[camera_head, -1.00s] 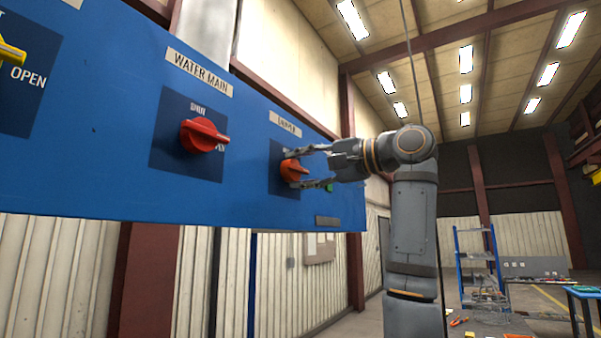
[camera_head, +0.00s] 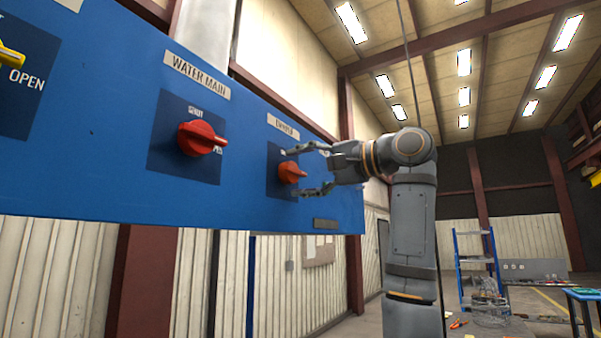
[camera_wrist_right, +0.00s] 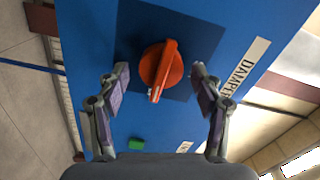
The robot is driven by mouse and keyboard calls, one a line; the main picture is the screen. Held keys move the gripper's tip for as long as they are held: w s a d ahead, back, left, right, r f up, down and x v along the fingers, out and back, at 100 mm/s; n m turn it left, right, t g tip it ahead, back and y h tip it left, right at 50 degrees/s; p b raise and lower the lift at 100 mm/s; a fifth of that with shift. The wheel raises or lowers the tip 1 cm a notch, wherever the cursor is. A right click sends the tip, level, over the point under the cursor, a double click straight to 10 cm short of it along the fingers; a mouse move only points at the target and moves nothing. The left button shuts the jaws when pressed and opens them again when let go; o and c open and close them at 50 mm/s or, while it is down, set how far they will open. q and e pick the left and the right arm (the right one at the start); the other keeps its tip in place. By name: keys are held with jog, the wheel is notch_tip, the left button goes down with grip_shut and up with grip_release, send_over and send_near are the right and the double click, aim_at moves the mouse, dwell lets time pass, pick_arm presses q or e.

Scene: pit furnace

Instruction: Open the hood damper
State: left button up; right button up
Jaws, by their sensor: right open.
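The damper knob (camera_head: 291,172) is an orange-red rotary handle on a dark blue square plate, under a white label on the blue panel. In the wrist view the knob (camera_wrist_right: 161,68) sits between my fingers, its pointer bar tilted slightly, beside a label reading DAMPER (camera_wrist_right: 246,66). My right gripper (camera_head: 312,170) is open, with one finger above the knob and one below it. In the wrist view both fingers (camera_wrist_right: 160,82) are clear of the knob, with gaps on both sides. My left gripper is not in view.
A red WATER MAIN knob (camera_head: 200,138) is to the left on the same blue panel (camera_head: 90,150). A yellow handle (camera_head: 10,56) marked OPEN is at the far left. A green button (camera_wrist_right: 136,143) is near the damper knob. A blue shelf rack (camera_head: 474,262) stands far right.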

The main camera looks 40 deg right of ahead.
jog(key=shift+s, duration=0.2)
jog(key=v, duration=1.1)
jog(key=shift+s, duration=0.3)
jog(key=shift+d, duration=0.15)
